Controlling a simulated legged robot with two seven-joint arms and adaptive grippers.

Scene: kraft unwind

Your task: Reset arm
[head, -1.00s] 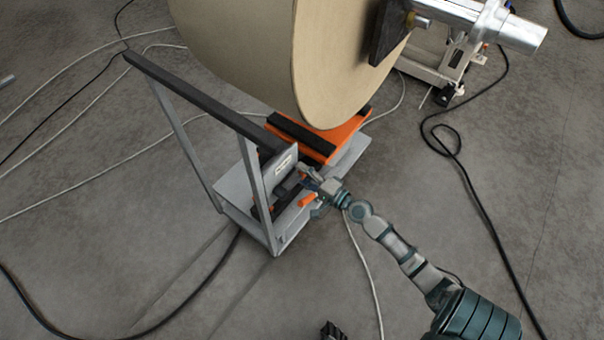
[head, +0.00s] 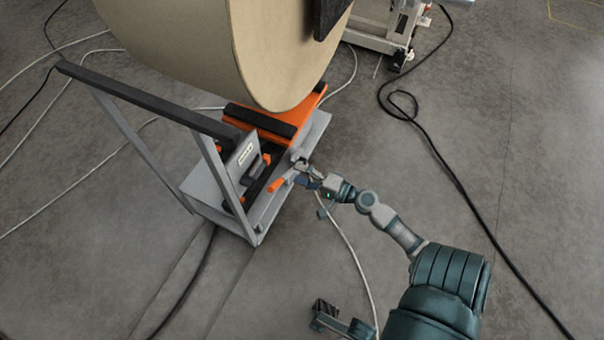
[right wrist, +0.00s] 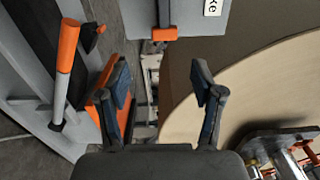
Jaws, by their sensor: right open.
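The right arm reaches in from the lower right in the head view. My right gripper (head: 302,171) is open beside the grey lift cart (head: 258,232), a little right of its orange-tipped lever (head: 276,184). In the right wrist view, the spread fingers of the right gripper (right wrist: 163,92) have nothing between them. The orange-tipped lever (right wrist: 65,60) stands left of them, apart from the fingers. A dark gripper-like part (head: 326,312), seemingly my left gripper, shows at the bottom of the head view; its jaw state is unclear.
A large brown roll (head: 215,45) is above the cart's orange platform (head: 290,118). The cart's dark handle bar (head: 150,102) rises at left. A pale cable (head: 352,255) and a black cable (head: 440,160) lie on the floor. Open floor lies to the right.

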